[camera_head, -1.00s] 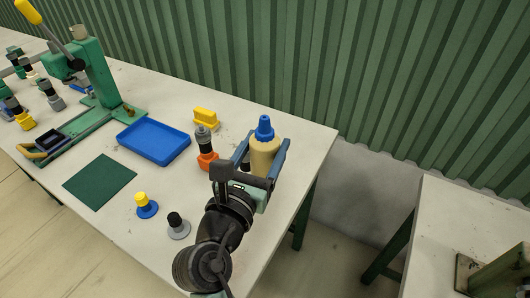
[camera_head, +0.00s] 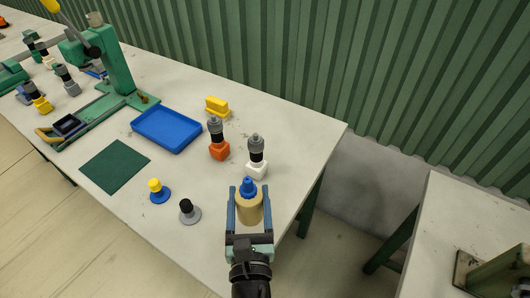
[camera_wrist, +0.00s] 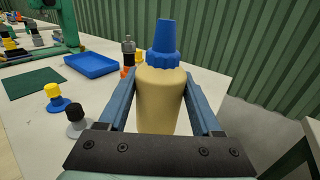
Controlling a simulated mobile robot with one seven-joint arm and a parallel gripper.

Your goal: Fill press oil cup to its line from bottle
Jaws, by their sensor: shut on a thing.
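A tan bottle (camera_head: 250,209) with a blue nozzle cap stands upright between the fingers of my gripper (camera_head: 248,207), near the right end of the bench. My gripper is shut on it, with a finger along each side. The bottle (camera_wrist: 160,95) also fills the middle of the wrist view. The green press (camera_head: 118,72) stands toward the far left of the bench. A small cup (camera_head: 95,19) sits on top of the press; its line and its oil level cannot be made out.
A white-based fitting (camera_head: 257,160) and an orange-based fitting (camera_head: 218,142) stand just beyond the bottle. A blue tray (camera_head: 167,130), a yellow block (camera_head: 217,106), a green mat (camera_head: 114,166), a blue-based knob (camera_head: 158,190) and a grey-based knob (camera_head: 189,211) lie leftward. A corrugated wall (camera_head: 330,60) runs behind.

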